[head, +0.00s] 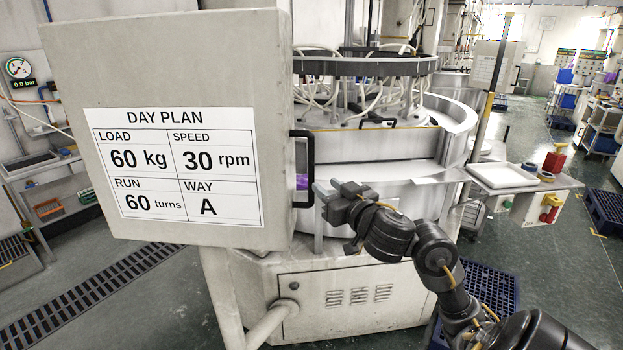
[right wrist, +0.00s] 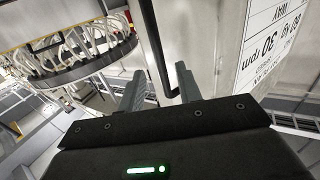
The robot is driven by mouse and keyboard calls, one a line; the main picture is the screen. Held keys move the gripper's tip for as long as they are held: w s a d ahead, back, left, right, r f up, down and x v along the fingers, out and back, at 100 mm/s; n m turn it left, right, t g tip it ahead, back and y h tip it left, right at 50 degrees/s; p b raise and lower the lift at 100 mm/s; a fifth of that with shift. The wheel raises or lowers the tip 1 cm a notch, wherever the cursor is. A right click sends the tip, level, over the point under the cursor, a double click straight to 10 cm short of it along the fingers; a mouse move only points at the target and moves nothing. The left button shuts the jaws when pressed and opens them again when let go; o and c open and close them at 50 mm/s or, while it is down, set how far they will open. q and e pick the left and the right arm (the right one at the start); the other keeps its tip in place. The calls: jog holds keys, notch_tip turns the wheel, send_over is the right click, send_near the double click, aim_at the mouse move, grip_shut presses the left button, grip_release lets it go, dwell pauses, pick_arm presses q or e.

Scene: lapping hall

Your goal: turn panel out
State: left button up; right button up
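The panel (head: 215,60) is a big pale grey box at the left centre of the head view, with a DAY PLAN sheet (head: 185,170) on its face. Its black bar handle (head: 309,170) stands on its right edge. My right gripper (head: 322,195) is just right of the handle's lower part. In the right wrist view the two fingers (right wrist: 159,72) are apart, with the handle (right wrist: 153,40) showing between them near its lower bend. I cannot tell whether the fingers touch it. My left gripper is not in view.
Behind the panel stands the round lapping machine (head: 385,170) with a dark ring (head: 365,66) and pale hoses. A side shelf with a white tray (head: 502,175) is at the right. A floor grating (head: 95,290) runs at the lower left. Open floor lies left of the panel.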

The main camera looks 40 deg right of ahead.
aim_at(312, 175)
jog(key=w+b, duration=0.1)
jog(key=w, duration=0.1)
jog(key=w+d+b, duration=0.1)
jog(key=w, duration=0.2)
jog(key=w+b, duration=0.1)
jog(key=w, duration=0.2)
jog(key=shift+d+f, duration=0.1)
jog(key=shift+d, duration=0.2)
jog(key=shift+w+d, duration=0.15)
jog(key=shift+w, duration=0.3)
grip_shut()
